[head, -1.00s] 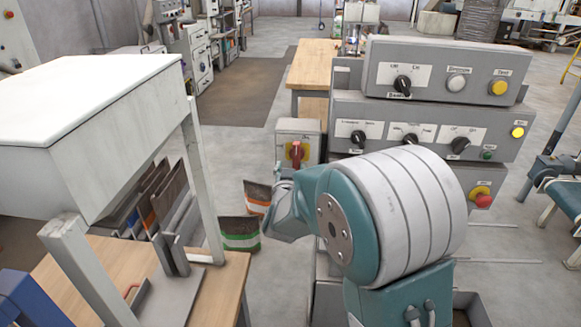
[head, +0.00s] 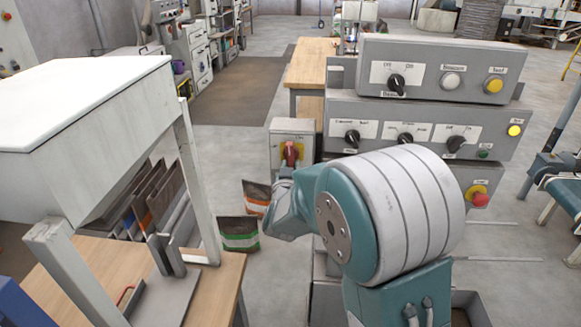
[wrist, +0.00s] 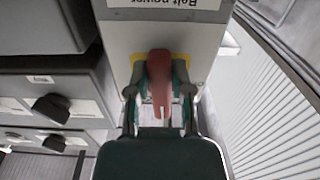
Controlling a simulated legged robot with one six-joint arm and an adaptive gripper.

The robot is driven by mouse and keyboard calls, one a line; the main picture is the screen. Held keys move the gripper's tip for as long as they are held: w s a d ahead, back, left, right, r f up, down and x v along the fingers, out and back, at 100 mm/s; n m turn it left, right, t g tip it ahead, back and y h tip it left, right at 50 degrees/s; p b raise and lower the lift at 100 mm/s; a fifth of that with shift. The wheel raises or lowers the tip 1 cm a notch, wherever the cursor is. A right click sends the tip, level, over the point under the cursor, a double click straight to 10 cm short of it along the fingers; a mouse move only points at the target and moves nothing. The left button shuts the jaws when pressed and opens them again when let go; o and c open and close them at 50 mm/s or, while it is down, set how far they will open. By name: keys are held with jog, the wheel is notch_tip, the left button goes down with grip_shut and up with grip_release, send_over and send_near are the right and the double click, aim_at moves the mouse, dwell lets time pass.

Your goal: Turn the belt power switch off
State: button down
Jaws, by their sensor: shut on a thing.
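The belt power switch is a grey box (head: 281,148) with a yellow plate and a red handle (head: 291,153), left of the control panels in the head view. In the wrist view the red handle (wrist: 159,75) points along the picture's vertical, below an upside-down "Belt power" label (wrist: 165,3). My gripper (wrist: 158,68) has one finger on each side of the handle and is shut on it. In the head view my wrist hides most of the gripper and the lower part of the box.
Grey control panels (head: 420,108) with black knobs and buttons stand right of the switch, with a red emergency button (head: 480,199) lower down.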

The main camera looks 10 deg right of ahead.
jog(key=n, duration=0.4)
jog(key=shift+d+r, duration=0.15)
jog(key=shift+d, duration=0.15)
jog(key=n, duration=0.4)
jog(key=shift+s+d+r+n, duration=0.15)
jog(key=shift+d+r+n, duration=0.1)
jog(key=shift+d+n, duration=0.05)
jog(key=n, duration=0.4)
jog(key=shift+s+d+r, duration=0.1)
jog(key=shift+d+r, duration=0.1)
jog(key=shift+r, duration=0.15)
jog(key=shift+r+n, duration=0.15)
jog(key=shift+n, duration=0.95)
jog(key=shift+r+n, duration=0.1)
jog(key=shift+n, duration=1)
jog(key=c, duration=0.5)
grip_release()
jog(key=shift+a, duration=0.2)
